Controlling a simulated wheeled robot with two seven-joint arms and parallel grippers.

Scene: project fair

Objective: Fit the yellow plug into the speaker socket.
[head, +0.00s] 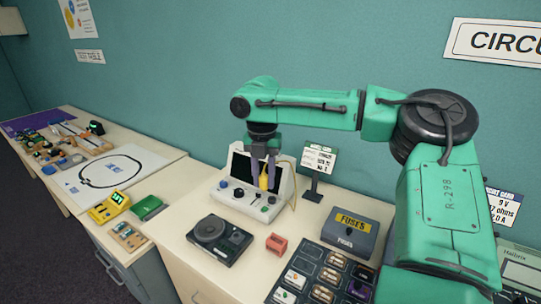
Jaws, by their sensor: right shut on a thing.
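My right gripper (263,178) points down in front of the white console with the dark screen. It is shut on the yellow plug (264,182), held above the console's sloped front. A yellow cord (292,185) runs from near the plug along the console's right side. The speaker (219,241) is a black box with a round cone, lying on the table in front and to the left of the gripper, apart from the plug. Its socket is too small to make out. My left gripper is not in view.
The white console (247,201) stands behind the speaker. A small red block (277,243), a grey fuses box (350,235) and a dark tray of parts (315,276) lie to the right. A small sign (319,160) stands behind. Other tables with kits extend left.

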